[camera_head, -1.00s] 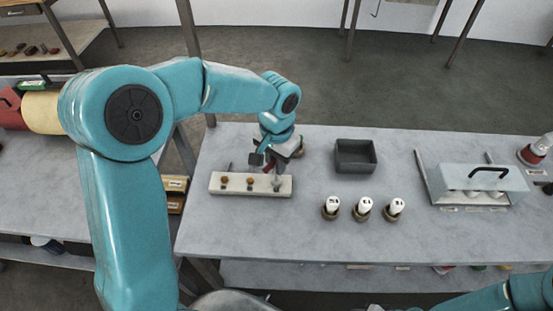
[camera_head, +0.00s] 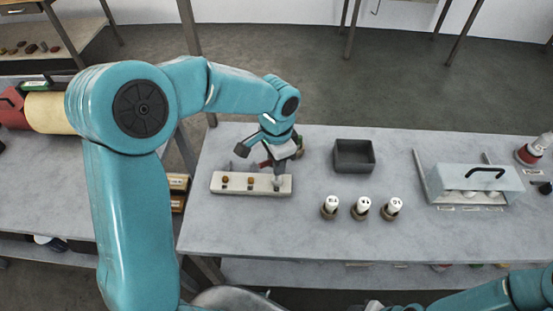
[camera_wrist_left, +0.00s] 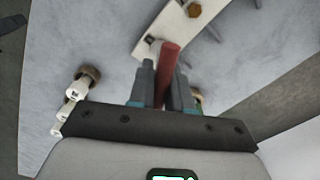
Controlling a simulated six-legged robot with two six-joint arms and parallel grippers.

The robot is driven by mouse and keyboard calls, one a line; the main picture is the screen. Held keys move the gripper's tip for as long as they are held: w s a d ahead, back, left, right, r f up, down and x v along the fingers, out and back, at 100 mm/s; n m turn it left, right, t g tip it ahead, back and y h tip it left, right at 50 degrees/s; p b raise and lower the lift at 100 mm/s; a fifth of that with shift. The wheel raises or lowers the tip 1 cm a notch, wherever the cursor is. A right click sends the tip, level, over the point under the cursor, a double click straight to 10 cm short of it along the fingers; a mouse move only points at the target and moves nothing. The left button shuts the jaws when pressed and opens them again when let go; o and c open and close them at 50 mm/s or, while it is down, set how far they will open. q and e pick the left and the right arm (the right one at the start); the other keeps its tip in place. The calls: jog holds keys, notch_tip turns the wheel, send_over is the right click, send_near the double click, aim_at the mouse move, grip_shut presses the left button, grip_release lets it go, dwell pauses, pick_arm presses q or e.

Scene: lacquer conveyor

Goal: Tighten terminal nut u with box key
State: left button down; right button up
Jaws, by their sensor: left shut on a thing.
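The pale terminal block (camera_head: 212,183) lies at the left of the bench. Two brass-coloured nuts, one at its left (camera_head: 225,180) and one at its middle (camera_head: 250,181), show on it. My left gripper (camera_head: 275,168) is over the block's right end, shut on the red-handled box key (camera_wrist_left: 167,62). The key's lower end is at the block's right end; the terminal there is hidden, so I cannot tell how the key sits on its nut. The block (camera_wrist_left: 150,42) also shows in the left wrist view. My right arm shows at bottom right; its gripper is unclear at the frame edge.
A dark open tray (camera_head: 354,170) stands right of the block. Several white-topped items stand in dark round bases, one of them here (camera_head: 361,212). A pale box with a black handle (camera_head: 480,180) is further right. The bench front is clear.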

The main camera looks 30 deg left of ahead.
pick_arm(q)
jog(key=shift+m, duration=0.3)
jog(key=shift+r+m+p, duration=0.1)
jog(key=shift+m+p, duration=0.35)
jog(key=shift+m, duration=0.85)
jog(key=shift+m+p, duration=0.4)
jog(key=shift+m, duration=1)
